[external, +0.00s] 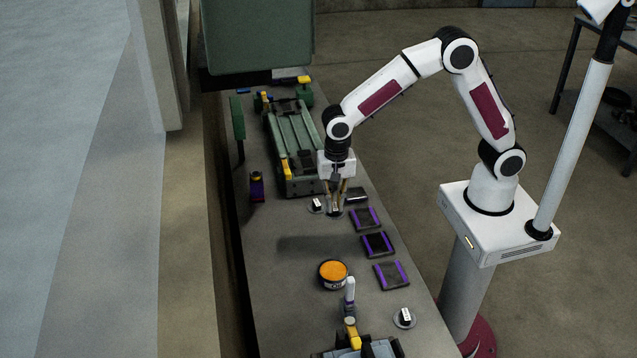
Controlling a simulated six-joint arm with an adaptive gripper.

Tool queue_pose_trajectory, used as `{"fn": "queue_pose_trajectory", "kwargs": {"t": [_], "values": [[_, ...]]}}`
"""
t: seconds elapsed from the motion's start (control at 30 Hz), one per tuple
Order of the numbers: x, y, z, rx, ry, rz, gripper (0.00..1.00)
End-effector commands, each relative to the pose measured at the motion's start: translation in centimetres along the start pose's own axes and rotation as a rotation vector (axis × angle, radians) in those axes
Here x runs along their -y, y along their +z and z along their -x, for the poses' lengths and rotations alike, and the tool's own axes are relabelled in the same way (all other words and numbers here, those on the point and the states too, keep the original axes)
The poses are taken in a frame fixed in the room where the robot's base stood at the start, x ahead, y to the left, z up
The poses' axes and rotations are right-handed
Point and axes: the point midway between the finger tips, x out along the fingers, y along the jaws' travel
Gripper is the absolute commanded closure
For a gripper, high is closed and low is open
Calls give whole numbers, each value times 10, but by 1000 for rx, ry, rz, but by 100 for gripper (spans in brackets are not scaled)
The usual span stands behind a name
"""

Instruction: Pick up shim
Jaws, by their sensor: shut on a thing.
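My gripper (334,212) points down just above the workbench, close to the front end of the green fixture. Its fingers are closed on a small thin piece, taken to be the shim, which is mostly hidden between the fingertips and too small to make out. I cannot tell whether it still touches the bench.
Dark trays with purple edges (366,219) line the bench's right side. An orange-topped tin (333,272) and another white block (405,317) stand nearer.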

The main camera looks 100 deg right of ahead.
Motion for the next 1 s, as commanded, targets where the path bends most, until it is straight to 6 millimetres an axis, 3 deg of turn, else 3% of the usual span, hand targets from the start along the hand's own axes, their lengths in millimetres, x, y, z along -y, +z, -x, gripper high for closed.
{"fn": "queue_pose_trajectory", "kwargs": {"t": [1.0], "values": [[0,0,2,0,-1,35,100]]}}
